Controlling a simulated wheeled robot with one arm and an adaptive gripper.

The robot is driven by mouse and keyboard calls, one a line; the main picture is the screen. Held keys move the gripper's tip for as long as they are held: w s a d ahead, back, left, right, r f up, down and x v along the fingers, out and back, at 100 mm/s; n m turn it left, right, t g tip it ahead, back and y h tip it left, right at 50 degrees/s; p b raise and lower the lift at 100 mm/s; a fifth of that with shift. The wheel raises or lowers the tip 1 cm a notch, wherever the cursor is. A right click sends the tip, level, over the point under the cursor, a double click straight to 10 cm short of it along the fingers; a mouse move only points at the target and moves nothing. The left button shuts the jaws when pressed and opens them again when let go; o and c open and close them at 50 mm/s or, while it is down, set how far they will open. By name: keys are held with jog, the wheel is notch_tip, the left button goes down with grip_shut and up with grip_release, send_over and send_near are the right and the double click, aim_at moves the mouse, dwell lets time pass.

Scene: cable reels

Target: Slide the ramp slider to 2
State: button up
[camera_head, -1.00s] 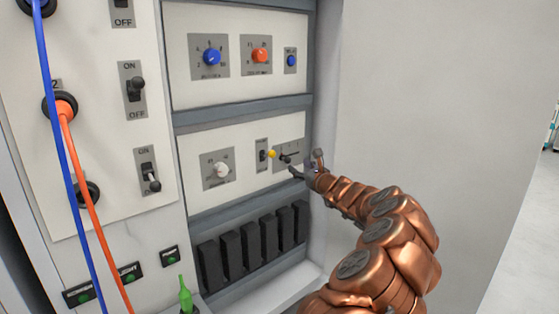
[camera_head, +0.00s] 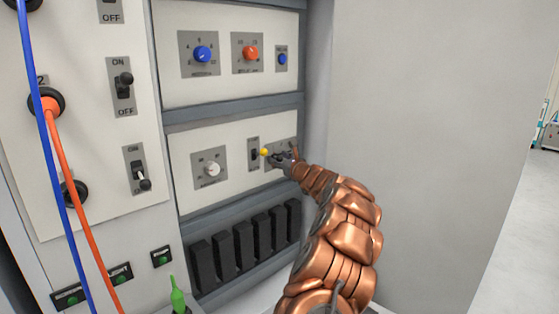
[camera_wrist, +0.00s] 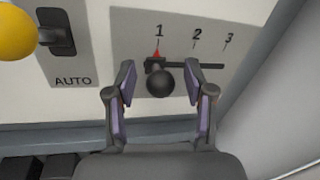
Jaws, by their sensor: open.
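The ramp slider has a round black knob (camera_wrist: 160,82) on a horizontal slot in a grey plate (camera_wrist: 215,22) marked 1, 2 and 3. In the wrist view the knob and its red pointer stand at the 1. My gripper (camera_wrist: 158,76) is open, with one finger on each side of the knob, and a gap shows on both sides. In the head view my gripper (camera_head: 279,159) is at the slider's plate (camera_head: 291,145) and hides most of it, including the knob.
A yellow-tipped AUTO switch (camera_wrist: 16,30) sits close to the left of the slider. A white knob (camera_head: 211,169) is further left. The cabinet's side wall (camera_wrist: 262,65) stands close on the right. Black blocks (camera_head: 243,241) line the row below.

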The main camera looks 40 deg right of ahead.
jog(key=shift+c, duration=0.3)
grip_shut()
dwell(0.5)
